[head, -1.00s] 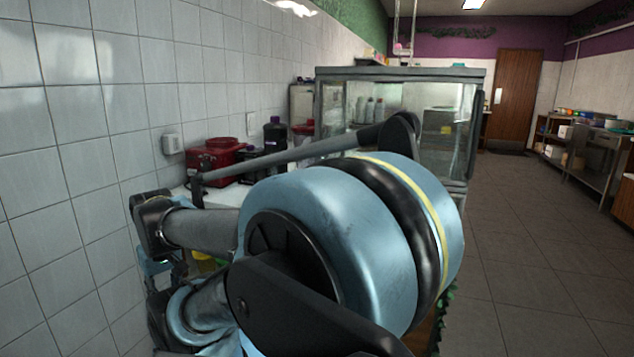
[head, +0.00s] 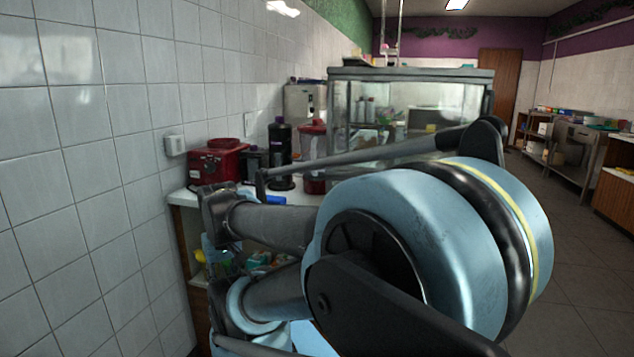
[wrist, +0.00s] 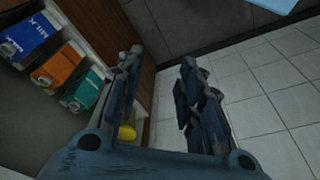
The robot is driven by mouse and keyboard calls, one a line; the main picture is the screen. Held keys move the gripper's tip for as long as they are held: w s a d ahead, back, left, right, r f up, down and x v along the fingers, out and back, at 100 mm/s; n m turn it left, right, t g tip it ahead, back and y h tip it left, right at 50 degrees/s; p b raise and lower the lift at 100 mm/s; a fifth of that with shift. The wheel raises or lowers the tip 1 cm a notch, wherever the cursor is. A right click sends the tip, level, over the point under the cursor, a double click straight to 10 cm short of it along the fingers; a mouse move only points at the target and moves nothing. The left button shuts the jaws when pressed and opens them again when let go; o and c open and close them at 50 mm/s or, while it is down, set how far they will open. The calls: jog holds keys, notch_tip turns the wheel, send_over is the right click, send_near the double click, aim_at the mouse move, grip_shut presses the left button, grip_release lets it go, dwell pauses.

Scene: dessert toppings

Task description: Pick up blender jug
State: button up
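A clear jug with a red lid and red base (head: 313,150), which looks like the blender jug, stands upright on the white counter (head: 182,197). My arm partly covers its lower part in the head view. A tall dark bottle-like vessel (head: 280,152) stands just left of it; I cannot tell whether it is also a blender part.
A red appliance (head: 217,162) stands left on the counter by the tiled wall. A glass display case (head: 410,110) stands right of the jug. Under the counter, a milk carton (wrist: 30,38), an orange carton (wrist: 60,66) and a teal carton (wrist: 84,92) stand beside my gripper. Floor is free at right.

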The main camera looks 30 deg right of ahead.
jog(key=w+d+r+m+g+h, duration=0.25)
jog(key=w+d+r+m, duration=0.35)
jog(key=d+r+m, duration=0.45)
jog(key=w+d+r+m+g+h, duration=0.1)
jog(key=w+d+r+m+h, duration=0.2)
jog(key=w+d+r+m, duration=0.75)
jog(key=w+d+r+m+g+h, duration=0.25)
jog(key=d+r, duration=0.25)
jog(key=r, duration=1)
jog(key=shift+m, duration=0.35)
jog(key=x, duration=1.6)
jog(key=shift+d+f, duration=0.2)
jog(key=shift+f, duration=0.05)
grip_shut()
